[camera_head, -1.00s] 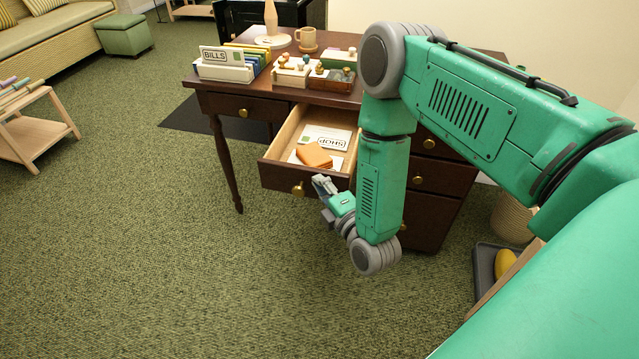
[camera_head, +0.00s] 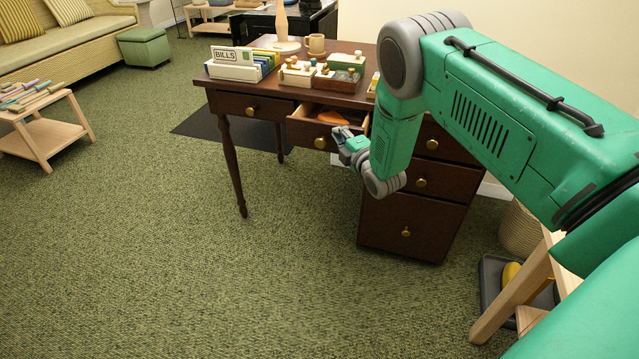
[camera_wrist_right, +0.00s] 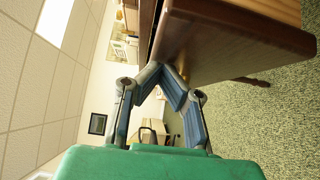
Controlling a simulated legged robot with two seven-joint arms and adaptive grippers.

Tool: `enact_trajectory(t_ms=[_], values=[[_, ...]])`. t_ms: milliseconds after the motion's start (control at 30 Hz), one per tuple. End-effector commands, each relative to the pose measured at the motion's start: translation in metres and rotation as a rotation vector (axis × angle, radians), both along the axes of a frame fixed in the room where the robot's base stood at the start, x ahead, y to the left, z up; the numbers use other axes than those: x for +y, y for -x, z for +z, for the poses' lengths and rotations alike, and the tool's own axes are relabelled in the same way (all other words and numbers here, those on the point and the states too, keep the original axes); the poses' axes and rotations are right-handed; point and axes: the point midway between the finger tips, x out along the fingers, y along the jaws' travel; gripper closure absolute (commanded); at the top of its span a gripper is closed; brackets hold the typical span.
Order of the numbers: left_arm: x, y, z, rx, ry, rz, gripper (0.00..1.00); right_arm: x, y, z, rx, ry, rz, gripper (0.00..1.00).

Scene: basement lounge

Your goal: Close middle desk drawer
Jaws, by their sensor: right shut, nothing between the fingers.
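The dark wooden desk (camera_head: 330,95) stands ahead of me. Its middle drawer (camera_head: 308,137) sits partly pulled out, with a narrow strip of its inside showing and an orange item (camera_head: 334,117) in it. Its brass knob (camera_head: 320,143) faces me. My right gripper (camera_head: 343,147) is shut and empty at the right end of the drawer front. In the right wrist view the fingertips (camera_wrist_right: 172,75) are at the edge of the drawer front (camera_wrist_right: 220,48) and seem to touch it. My left gripper is out of view.
The left drawer (camera_head: 252,107) and the right-hand drawers (camera_head: 405,225) look shut. A bills file box (camera_head: 240,66), small organizers (camera_head: 335,76) and a mug (camera_head: 316,44) stand on the desktop. A wooden stand (camera_head: 530,285) is at right. Carpet in front is clear.

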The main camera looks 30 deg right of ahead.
Motion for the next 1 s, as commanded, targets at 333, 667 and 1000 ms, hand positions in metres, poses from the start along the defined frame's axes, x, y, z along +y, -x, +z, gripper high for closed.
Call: enact_trajectory(t_ms=[333, 667, 1000], values=[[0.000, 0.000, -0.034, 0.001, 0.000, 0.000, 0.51, -0.049, -0.041, -0.002, -0.002, 0.001, 0.000, 1.00], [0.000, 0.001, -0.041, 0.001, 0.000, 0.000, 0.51, -0.063, -0.053, 0.000, 0.000, -0.001, 0.000, 1.00], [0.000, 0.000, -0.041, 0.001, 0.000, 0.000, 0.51, -0.063, -0.053, 0.000, 0.000, -0.001, 0.000, 1.00]])
